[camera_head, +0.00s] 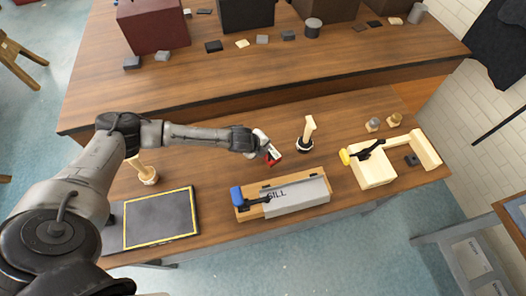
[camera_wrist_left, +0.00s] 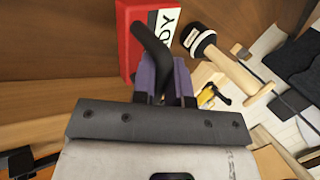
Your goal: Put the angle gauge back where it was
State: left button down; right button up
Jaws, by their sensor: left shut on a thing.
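My left gripper (camera_head: 267,150) is over the middle of the near bench. In the left wrist view its purple fingers (camera_wrist_left: 166,82) are shut on a bent black handle (camera_wrist_left: 150,42). A red block (camera_wrist_left: 137,30) with a white label, partly covered and ending in "DY", is right at that handle; it looks like the angle gauge. In the head view the red block (camera_head: 273,157) shows just below the fingertips. I cannot tell whether it touches the bench. My right gripper is not in view.
A wooden-handled tool with a black head (camera_head: 307,134) stands close right of the gripper. A grey piece marked "SILL" (camera_head: 300,196) with a blue-ended clamp (camera_head: 237,196) lies in front. A yellow-ended clamp (camera_head: 345,157) is on wooden blocks at right. A black mat (camera_head: 160,220) lies at left.

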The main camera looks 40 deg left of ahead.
pick_arm(q)
jog(key=shift+w+a+f, duration=0.15)
jog(key=shift+a+f, duration=0.1)
jog(key=shift+f, duration=1.85)
jog(key=shift+f, duration=0.1)
jog(key=c, duration=1.1)
grip_release()
jog(key=shift+c, duration=0.2)
jog(key=shift+s+r, duration=0.25)
jog(key=shift+r, duration=0.3)
jog(key=p+v, duration=0.1)
jog(key=v, duration=1)
